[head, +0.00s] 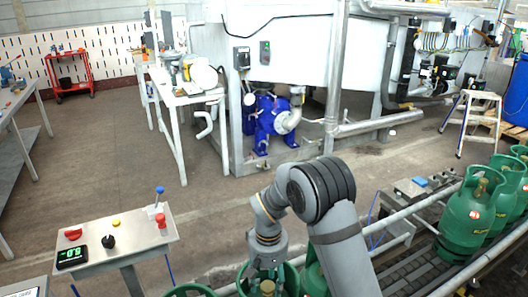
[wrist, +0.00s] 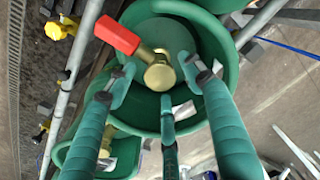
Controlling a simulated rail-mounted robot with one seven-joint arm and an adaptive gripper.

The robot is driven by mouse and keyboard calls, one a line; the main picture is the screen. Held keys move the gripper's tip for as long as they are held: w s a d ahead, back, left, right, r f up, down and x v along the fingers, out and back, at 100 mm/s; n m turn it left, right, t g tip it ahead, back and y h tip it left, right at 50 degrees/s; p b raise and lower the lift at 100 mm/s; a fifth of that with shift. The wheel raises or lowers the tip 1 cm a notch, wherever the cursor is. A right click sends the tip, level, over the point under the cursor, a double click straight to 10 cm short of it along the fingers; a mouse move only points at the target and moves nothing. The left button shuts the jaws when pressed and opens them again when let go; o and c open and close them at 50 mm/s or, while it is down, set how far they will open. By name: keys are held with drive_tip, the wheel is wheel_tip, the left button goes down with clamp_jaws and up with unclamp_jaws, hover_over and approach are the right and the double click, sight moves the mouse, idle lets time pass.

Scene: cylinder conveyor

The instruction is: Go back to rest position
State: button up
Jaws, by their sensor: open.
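My gripper (wrist: 160,88) is open, with its fingers spread on either side of a brass valve (wrist: 160,75). The valve carries a red part (wrist: 117,35) and stands inside the collar of a green gas cylinder (wrist: 222,125). I cannot tell whether any finger touches the valve or the collar. In the head view my gripper (head: 267,262) is low at the bottom centre, over the green cylinder (head: 288,275), whose brass valve shows just below it. My arm bends down over the conveyor (head: 405,270).
More green cylinders (head: 468,220) stand on the conveyor at the right, and another shows at the bottom left of the gripper (head: 190,290). A control stand (head: 120,245) with buttons and a blue-topped lever is at the left. Open floor (head: 110,145) lies behind it.

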drive_tip(key=n+p, duration=0.1)
drive_tip(key=n, duration=0.1)
drive_tip(key=n+p, duration=0.1)
drive_tip(key=n, duration=0.1)
drive_tip(key=n+p, duration=0.1)
drive_tip(key=n, duration=0.1)
drive_tip(key=shift+r+p, duration=0.3)
drive_tip(key=shift+p, duration=0.1)
drive_tip(key=n+p, duration=0.2)
drive_tip(key=n, duration=0.1)
drive_tip(key=shift+f, duration=0.15)
drive_tip(key=shift+f+n, duration=0.15)
drive_tip(key=shift+n, duration=0.55)
